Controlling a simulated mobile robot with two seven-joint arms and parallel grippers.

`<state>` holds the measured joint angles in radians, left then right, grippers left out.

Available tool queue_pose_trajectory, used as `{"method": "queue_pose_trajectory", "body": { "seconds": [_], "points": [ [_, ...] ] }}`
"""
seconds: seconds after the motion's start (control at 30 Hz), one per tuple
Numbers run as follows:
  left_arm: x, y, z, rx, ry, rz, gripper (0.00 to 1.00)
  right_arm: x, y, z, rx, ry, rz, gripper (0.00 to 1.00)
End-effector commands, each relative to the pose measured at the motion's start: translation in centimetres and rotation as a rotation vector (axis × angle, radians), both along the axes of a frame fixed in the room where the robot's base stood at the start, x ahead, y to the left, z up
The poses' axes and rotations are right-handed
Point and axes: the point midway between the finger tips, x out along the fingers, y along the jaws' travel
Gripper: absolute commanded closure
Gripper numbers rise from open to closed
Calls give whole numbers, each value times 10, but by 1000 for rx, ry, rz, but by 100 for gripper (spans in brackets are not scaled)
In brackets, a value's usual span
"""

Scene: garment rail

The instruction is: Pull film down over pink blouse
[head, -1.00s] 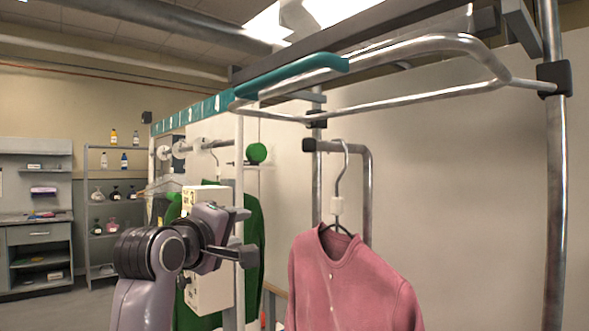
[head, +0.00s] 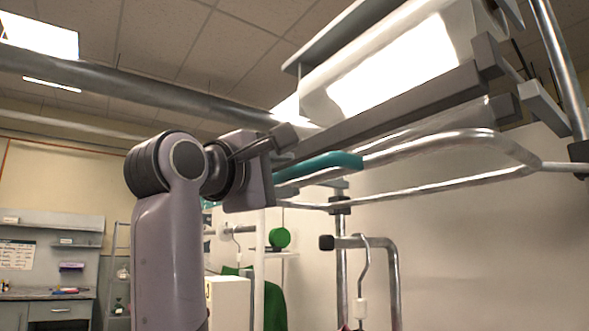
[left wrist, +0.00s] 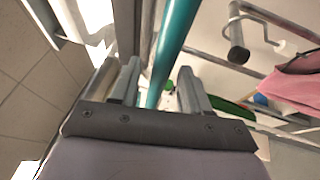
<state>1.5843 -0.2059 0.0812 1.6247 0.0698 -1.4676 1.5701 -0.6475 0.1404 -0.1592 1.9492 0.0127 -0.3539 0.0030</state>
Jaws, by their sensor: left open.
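My left gripper (head: 284,146) is raised at the left end of the metal loop frame (head: 440,187), close to its teal grip (head: 330,162). In the left wrist view the gripper (left wrist: 160,72) is open, and the teal grip (left wrist: 174,38) runs between its fingers as seen from there; contact cannot be told. A glossy, pale film (head: 400,70) shows above the grey bar, with a translucent edge near the loop. The pink blouse (left wrist: 296,92) shows at the right of the left wrist view; in the head view only its hanger hook (head: 363,270) shows clearly. My right gripper is not in view.
A grey bar (head: 400,110) runs just above the loop frame. A curved metal rail (head: 370,243) holds the hanger below. A green garment (head: 273,305) and a white box (head: 228,300) are behind my arm. Shelves stand at the far left.

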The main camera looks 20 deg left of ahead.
Motion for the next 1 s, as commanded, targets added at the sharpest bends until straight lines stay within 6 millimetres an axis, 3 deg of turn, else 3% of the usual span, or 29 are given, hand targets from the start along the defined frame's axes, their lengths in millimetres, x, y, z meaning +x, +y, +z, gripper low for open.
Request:
{"method": "queue_pose_trajectory", "body": {
  "seconds": [0.23, 0.57, 0.7, 0.73, 1.0],
  "points": [
    [29, -7, 6, 0, 1, 0, 54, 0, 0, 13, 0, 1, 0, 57],
    [33, -8, 5, 1, -1, 0, 54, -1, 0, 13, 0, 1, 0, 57],
    [32, -8, 6, 0, -3, 1, 96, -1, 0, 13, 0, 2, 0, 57],
    [32, -8, 6, 0, -3, 1, 100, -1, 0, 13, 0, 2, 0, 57],
    [31, -6, 5, -3, -9, 2, 100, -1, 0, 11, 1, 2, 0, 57]
  ]
}}
